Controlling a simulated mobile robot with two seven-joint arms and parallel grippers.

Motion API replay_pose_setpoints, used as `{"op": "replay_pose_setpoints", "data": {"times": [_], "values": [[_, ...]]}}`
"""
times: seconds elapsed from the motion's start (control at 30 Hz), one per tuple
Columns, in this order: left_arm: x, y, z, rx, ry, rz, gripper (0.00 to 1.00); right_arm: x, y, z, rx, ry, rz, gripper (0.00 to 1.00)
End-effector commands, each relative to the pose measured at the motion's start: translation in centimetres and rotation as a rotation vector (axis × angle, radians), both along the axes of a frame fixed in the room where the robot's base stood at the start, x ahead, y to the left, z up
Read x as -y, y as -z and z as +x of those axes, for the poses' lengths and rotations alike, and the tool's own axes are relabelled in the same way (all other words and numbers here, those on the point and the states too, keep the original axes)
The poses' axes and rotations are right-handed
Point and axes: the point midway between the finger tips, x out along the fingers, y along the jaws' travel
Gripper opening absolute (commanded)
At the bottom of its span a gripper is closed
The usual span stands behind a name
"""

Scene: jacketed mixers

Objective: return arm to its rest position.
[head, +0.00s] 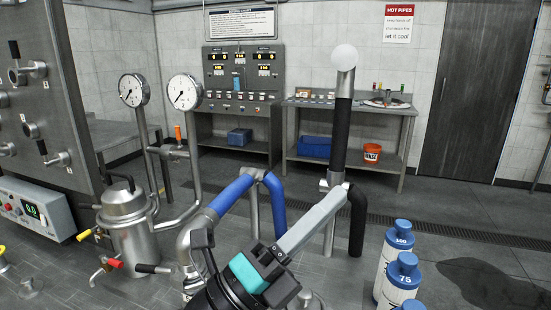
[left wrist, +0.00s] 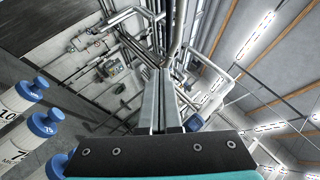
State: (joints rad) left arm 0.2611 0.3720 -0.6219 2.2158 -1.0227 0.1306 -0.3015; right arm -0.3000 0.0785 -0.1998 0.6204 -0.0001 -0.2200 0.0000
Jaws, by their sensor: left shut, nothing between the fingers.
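My left gripper (head: 341,192) comes in from the bottom middle of the head view. Its teal and black body is low in the picture and its long grey fingers point up and to the right. The fingers are shut with nothing between them. The tips overlap the foot of a black-sleeved standing pipe (head: 341,135); I cannot tell whether they touch it. In the left wrist view the shut fingers (left wrist: 161,70) point away from the camera toward pipework. My right gripper is not in view.
Blue-capped cylinders (head: 397,240) stand close on the right, and a blue-sleeved pipe (head: 232,193) is just left of the fingers. A steel vessel (head: 133,235) and gauges (head: 183,92) are at left. A dark wet patch (head: 490,283) lies right. Floor before the door (head: 480,90) is clear.

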Motion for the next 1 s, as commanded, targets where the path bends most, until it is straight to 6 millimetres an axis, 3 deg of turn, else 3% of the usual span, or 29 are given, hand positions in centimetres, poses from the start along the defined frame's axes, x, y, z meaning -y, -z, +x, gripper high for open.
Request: {"op": "replay_pose_setpoints", "data": {"times": [0.17,0.3,0.47,0.57,0.7,0.8,1.0], "values": [[-7.0,2.9,4.9,-0.415,-0.194,-0.316,0.00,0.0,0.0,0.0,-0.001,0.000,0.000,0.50],[-12.3,8.6,6.9,-0.747,-0.351,-0.529,0.00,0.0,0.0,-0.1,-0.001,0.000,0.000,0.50],[-17.4,17.2,6.1,-1.132,-0.539,-0.740,0.00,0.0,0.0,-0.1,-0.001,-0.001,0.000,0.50],[-19.7,23.0,3.6,-1.375,-0.664,-0.851,0.00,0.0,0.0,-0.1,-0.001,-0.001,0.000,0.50],[-21.5,29.8,-1.7,-1.688,-0.830,-0.969,0.00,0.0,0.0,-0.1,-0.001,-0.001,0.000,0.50],[-22.0,33.2,-5.7,-1.873,-0.933,-1.022,0.00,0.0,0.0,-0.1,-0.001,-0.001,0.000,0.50],[-22.1,37.3,-13.8,-2.182,-1.112,-1.078,0.00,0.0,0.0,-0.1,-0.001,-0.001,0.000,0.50]]}}
